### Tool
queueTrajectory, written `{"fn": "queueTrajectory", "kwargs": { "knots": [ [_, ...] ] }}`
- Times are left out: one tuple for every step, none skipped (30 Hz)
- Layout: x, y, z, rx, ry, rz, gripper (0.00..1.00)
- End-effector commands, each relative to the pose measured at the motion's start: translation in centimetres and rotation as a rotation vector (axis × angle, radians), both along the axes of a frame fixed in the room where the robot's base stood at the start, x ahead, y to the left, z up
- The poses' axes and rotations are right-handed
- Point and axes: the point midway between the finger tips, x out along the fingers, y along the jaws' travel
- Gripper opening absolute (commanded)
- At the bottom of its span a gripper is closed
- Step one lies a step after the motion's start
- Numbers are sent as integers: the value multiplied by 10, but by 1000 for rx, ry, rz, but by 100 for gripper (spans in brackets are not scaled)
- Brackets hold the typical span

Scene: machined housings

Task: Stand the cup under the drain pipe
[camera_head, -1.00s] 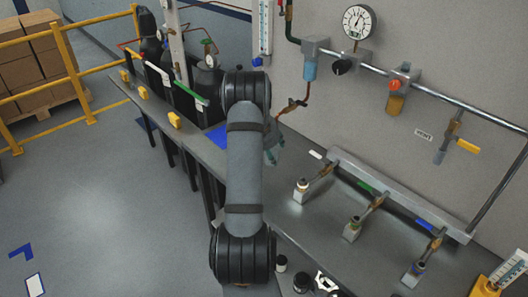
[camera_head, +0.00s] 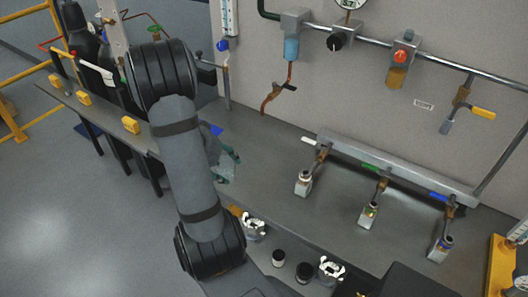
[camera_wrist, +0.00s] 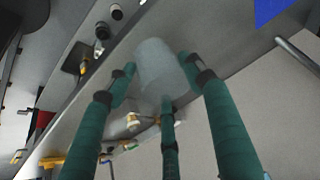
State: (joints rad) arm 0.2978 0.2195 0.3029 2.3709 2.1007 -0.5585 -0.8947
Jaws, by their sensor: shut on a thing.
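A pale translucent cup (camera_wrist: 158,72) is held between the green fingers of my gripper (camera_wrist: 160,78) in the wrist view. The fingers are closed around its sides. In the head view my gripper (camera_head: 224,162) is above the bench, left of the three valve fixtures, partly behind my arm; the cup is hard to make out there. I cannot tell for certain which is the drain pipe.
The grey bench (camera_head: 265,160) has clear room right of my gripper. A rail with three valve fixtures (camera_head: 395,175) stands at the right. Small black jars (camera_head: 304,272) and white-topped parts (camera_head: 331,270) lie near the front. Yellow blocks (camera_head: 84,97) line the left edge.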

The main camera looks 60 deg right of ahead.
Motion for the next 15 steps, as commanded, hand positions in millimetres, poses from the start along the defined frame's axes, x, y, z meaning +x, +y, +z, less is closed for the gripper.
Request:
{"fn": "queueTrajectory", "kwargs": {
  "knots": [
    [-1, 3, -1, -1, 1, -5, 24],
    [-2, 2, -1, -1, 1, -9, 24],
    [-2, -2, -1, 0, 1, -13, 24],
    [-2, -6, 0, 0, 0, -16, 24],
    [-2, -13, 0, 0, 0, -17, 24],
    [-2, -23, 0, 0, 0, -18, 24],
    [-1, -31, 1, 0, 0, -18, 24],
    [-1, -40, 1, 1, 0, -18, 24],
    [-1, -52, 1, 0, 0, -18, 24],
    [0, -61, 1, 1, 1, -19, 24],
    [1, -70, 1, 0, 0, -18, 24],
    [1, -82, 1, 1, 0, -18, 24],
    [2, -91, 2, 1, -1, -18, 24],
    [3, -99, 1, 1, 0, -17, 24],
    [3, -111, 2, 1, 0, -17, 24]
  ]
}}
